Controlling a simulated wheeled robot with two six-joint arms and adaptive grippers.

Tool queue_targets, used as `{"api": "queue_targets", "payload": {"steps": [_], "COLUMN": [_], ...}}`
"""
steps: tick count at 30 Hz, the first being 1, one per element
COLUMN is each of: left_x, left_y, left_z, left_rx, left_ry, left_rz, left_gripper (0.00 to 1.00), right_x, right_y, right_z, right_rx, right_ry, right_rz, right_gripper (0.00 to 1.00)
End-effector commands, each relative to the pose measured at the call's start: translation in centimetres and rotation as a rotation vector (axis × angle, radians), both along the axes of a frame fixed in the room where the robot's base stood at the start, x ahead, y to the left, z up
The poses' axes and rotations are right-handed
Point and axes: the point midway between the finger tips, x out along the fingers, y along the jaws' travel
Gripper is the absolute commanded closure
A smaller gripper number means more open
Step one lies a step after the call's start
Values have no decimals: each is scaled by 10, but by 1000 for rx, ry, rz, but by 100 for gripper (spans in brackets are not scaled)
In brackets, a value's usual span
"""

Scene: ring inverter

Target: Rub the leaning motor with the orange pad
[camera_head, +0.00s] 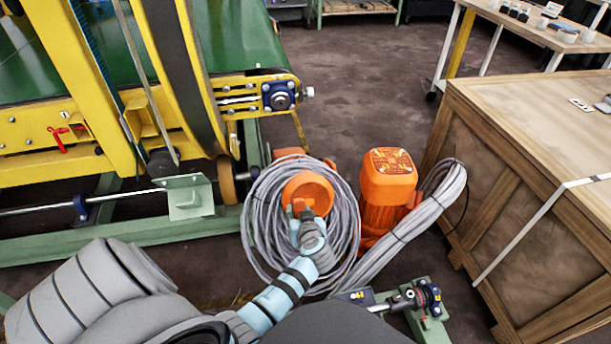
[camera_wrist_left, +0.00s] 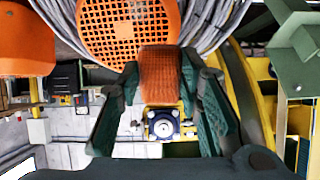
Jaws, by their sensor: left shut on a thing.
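My left gripper (camera_head: 304,212) reaches in from the lower left and is shut on the orange pad. In the left wrist view the pad (camera_wrist_left: 161,85) sits between the dark green fingers of my left gripper (camera_wrist_left: 164,98). Just beyond it is the round orange grille (camera_wrist_left: 118,22) of a motor. Whether pad and grille touch is unclear. In the head view this orange motor (camera_head: 308,183) leans inside a coil of grey cable, its lower part hidden by my gripper and the cable. My right gripper is not in view.
A second orange motor (camera_head: 389,178) stands upright to the right. Grey cable coils (camera_head: 262,215) surround the leaning motor. A yellow and green conveyor (camera_head: 215,85) is at left, a wooden crate (camera_head: 520,140) at right, and a small green fixture (camera_head: 428,318) in front. Dark floor is clear behind.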

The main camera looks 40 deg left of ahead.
Motion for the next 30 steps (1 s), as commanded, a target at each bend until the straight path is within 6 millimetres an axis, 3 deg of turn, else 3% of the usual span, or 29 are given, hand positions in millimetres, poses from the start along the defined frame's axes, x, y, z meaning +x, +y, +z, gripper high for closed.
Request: {"api": "queue_targets", "payload": {"steps": [6,9,17,22,30], "left_x": [-11,-13,2,13,18], "left_y": [-13,-17,3,17,23], "left_z": [-51,-62,-74,-83,-85], "left_rx": [0,0,4,2,1], "left_ry": [1,0,-1,0,0], "left_rz": [1,1,1,0,2], "left_gripper": [90,90,90,90,90], "right_x": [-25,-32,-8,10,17], "right_y": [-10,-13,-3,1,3], "right_z": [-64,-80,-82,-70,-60], "right_rx": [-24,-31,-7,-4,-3], "right_ry": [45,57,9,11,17], "right_rz": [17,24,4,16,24], "right_gripper": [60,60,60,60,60]}}
